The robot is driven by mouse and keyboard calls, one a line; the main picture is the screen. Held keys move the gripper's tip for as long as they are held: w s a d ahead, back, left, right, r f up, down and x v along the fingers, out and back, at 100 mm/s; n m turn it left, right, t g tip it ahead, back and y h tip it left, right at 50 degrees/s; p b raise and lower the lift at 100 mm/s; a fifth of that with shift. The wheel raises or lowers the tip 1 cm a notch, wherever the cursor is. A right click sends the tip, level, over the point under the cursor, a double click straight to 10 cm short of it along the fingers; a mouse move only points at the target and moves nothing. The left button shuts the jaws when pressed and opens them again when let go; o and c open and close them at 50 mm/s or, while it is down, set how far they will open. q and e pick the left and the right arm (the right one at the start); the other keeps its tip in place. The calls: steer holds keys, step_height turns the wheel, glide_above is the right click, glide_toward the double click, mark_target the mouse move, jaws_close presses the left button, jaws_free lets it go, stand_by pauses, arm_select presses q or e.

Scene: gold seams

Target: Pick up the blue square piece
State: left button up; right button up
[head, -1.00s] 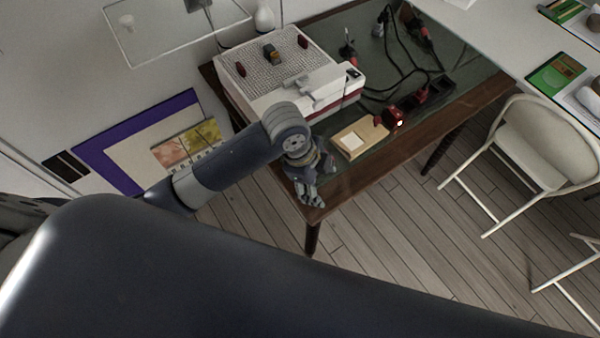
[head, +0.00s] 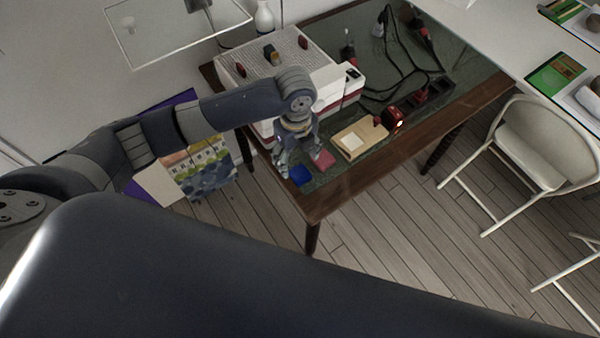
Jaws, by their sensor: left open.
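The blue square piece (head: 300,175) lies flat on the dark glass top of the wooden-edged table (head: 350,181), near its front left corner. My left gripper (head: 297,168) is open and points down just behind the blue piece, between it and the white box. Its fingers partly cover the far edge of the piece, and I cannot tell whether they touch it. A pinkish-red piece (head: 325,159) lies to the right of the fingers. My right gripper is not in view.
A white box-like device (head: 340,85) stands behind the gripper. A tan wooden block (head: 361,137), a red item (head: 393,118) and black cables (head: 402,55) lie to the right. A white folding chair (head: 530,150) stands beyond the table's right side.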

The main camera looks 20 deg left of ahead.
mark_target(297, 170)
arm_select(q)
step_height(297, 170, down, 5)
steer(key=shift+d+p, duration=0.1)
steer(key=shift+p, duration=0.3)
steer(key=c, duration=1.2)
